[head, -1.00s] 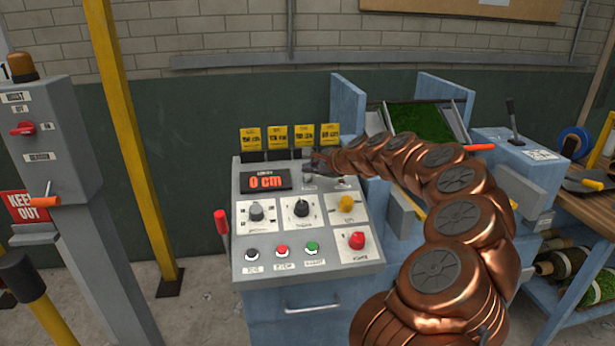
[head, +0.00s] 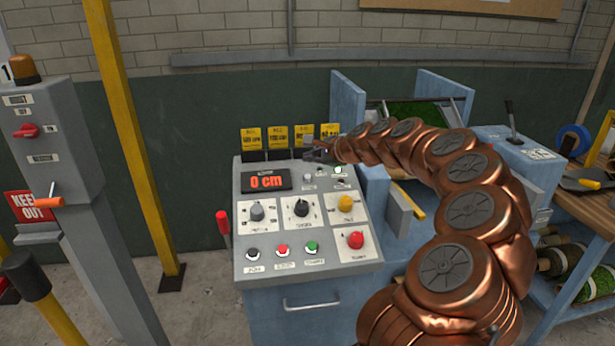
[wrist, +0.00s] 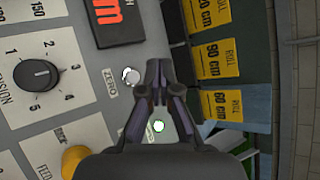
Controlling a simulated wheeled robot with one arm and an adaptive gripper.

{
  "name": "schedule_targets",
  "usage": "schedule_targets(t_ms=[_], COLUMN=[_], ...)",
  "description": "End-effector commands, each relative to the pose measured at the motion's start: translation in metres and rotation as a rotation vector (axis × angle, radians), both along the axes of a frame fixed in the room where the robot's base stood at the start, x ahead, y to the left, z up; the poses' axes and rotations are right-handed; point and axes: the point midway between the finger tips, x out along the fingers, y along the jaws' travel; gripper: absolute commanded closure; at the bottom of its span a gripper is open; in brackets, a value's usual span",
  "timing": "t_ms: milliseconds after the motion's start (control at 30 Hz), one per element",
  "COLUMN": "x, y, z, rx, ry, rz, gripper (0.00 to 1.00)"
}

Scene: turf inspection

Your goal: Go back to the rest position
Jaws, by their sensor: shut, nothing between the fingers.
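My gripper (head: 316,152) is shut and empty above the upper right part of the grey control panel (head: 297,262), in front of the yellow roll cards. It also shows in the wrist view (wrist: 156,75), fingers together over the panel, close to a white button (wrist: 130,76) beside the word ZERO. A second white spot (wrist: 158,126) shows between the fingers. The red display (head: 266,181) reads 0 cm. My copper arm curves in from the lower right of the head view.
Yellow roll cards (head: 251,138) stand along the panel's back edge. Blue machine walls (head: 445,88) and green turf (head: 415,112) lie behind my arm. A yellow post (head: 128,140) and a grey switch column (head: 62,150) stand at left.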

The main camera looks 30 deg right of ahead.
Motion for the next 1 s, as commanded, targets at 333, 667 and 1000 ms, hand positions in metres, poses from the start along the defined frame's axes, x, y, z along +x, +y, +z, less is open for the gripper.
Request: schedule_targets(t_ms=[333, 667, 1000], x=[0.0, -0.007, -0.097], y=[0.0, 0.064, 0.248], z=[0.0, 0.015, 0.02], rx=[0.0, -0.089, -0.457], ry=[0.0, 0.012, 0.091], rz=[0.0, 0.167, 0.742], gripper=[1.0, 1.0, 1.0])
